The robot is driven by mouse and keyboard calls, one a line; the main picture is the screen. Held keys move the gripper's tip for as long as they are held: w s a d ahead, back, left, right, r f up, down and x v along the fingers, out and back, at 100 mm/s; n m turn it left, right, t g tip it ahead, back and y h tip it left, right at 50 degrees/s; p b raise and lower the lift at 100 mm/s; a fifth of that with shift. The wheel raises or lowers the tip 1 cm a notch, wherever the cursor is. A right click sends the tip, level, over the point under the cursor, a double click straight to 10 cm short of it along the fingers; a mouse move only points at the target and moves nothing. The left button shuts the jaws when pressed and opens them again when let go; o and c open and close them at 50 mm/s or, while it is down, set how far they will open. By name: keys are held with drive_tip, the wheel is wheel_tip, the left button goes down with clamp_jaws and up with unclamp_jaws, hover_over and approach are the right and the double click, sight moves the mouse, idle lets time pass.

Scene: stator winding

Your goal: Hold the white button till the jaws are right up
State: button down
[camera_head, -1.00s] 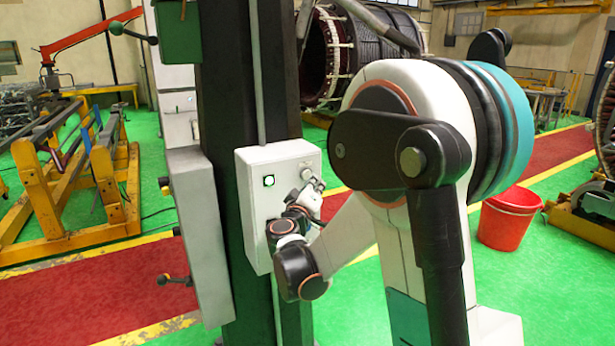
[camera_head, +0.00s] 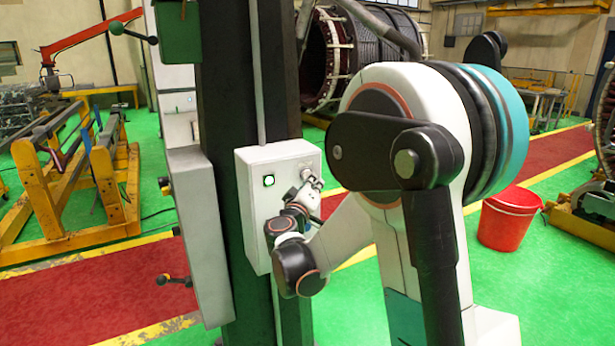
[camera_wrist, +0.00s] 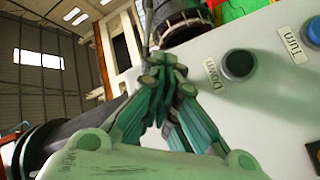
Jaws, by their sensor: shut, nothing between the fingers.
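A pale control box (camera_head: 262,220) is fixed to a dark column in the head view. My gripper (camera_head: 312,184) is at the box's upper right front. In the wrist view my gripper's fingers (camera_wrist: 168,72) are together and empty over the panel face (camera_wrist: 265,110). No clearly white button shows behind the fingers; contact with the panel cannot be told.
A dark column (camera_head: 232,110) stands behind the box, with a grey cabinet (camera_head: 203,230) on its left. A red bucket (camera_head: 508,218) stands on the green floor at right. Yellow stands (camera_head: 110,185) are at far left.

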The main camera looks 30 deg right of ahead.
drive_tip(key=shift+w, duration=0.4)
idle(1.1)
drive_tip(key=shift+s, duration=0.2)
idle(4.4)
drive_tip(key=shift+s, duration=0.6)
drive_tip(key=shift+s, duration=0.1)
drive_tip(key=shift+s+d+b, duration=0.1)
drive_tip(key=shift+s+b, duration=0.25)
drive_tip(key=shift+s, duration=2.1)
